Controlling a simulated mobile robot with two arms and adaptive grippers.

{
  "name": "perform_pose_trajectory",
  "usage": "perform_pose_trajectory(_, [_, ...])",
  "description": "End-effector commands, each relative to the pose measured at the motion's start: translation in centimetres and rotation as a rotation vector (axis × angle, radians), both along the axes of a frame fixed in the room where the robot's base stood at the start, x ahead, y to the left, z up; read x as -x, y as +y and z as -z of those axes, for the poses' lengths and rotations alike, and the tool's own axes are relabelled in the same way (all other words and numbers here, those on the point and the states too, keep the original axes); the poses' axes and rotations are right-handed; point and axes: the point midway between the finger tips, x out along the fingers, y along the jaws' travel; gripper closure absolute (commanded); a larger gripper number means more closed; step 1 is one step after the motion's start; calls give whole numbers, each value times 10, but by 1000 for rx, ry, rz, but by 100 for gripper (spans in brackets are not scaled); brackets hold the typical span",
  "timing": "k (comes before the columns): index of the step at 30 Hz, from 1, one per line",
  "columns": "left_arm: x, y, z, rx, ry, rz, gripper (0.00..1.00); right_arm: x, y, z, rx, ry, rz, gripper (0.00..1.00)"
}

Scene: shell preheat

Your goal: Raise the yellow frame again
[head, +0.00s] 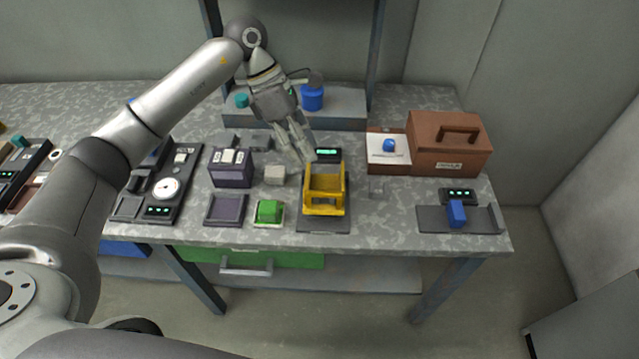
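The yellow frame (325,190) stands on a dark base plate (322,226) near the middle of the bench in the head view. A small box with a green display (327,155) sits just behind it. My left gripper (302,153) points down just behind and to the left of the frame's top. Its fingers look close together, but whether they are open or shut is unclear. I cannot tell whether a fingertip touches the frame. My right gripper is not in view.
A green block (268,211), a grey block (274,175) and a dark purple box (231,168) stand left of the frame. A brown case (450,145) and a blue block on a dark fixture (456,213) are to the right. A raised shelf (345,107) is behind.

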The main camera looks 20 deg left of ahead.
Motion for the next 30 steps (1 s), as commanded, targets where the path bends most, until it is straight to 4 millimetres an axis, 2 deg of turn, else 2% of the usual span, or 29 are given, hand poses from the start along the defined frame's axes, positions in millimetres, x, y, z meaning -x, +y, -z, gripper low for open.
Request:
perform_pose_trajectory(5, [3,-3,13,-17,9,4,68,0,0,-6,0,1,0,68])
perform_pose_trajectory(18, [11,-37,82,-12,8,2,68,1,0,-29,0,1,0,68])
perform_pose_trajectory(24, [13,-43,95,-12,5,3,68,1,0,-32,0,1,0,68])
perform_pose_trajectory(30, [12,-43,97,-13,4,2,68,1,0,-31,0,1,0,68])
